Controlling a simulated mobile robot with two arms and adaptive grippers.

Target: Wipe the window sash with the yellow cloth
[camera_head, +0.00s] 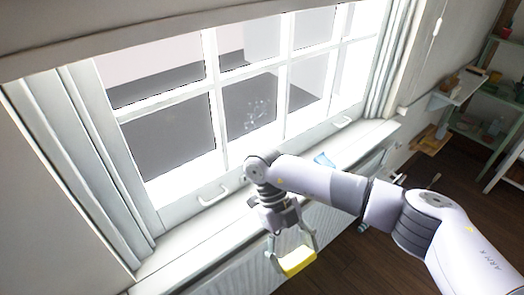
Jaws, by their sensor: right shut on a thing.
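The window sash (181,93) fills the upper middle of the head view, with white bars, several panes and two handles on its lower rail. A pale smudge of spots (257,113) shows on a lower middle pane. My right gripper (293,256) hangs in front of the sill, below the sash and apart from it. It is shut on the yellow cloth (298,262), a small folded yellow block between its fingers. My right arm comes in from the right and hides part of the sill. My left gripper is not in view.
Pale curtains hang at the left (70,150) and right (390,60). Shelves (470,125) stand at the far right; the wooden floor shows at lower right.

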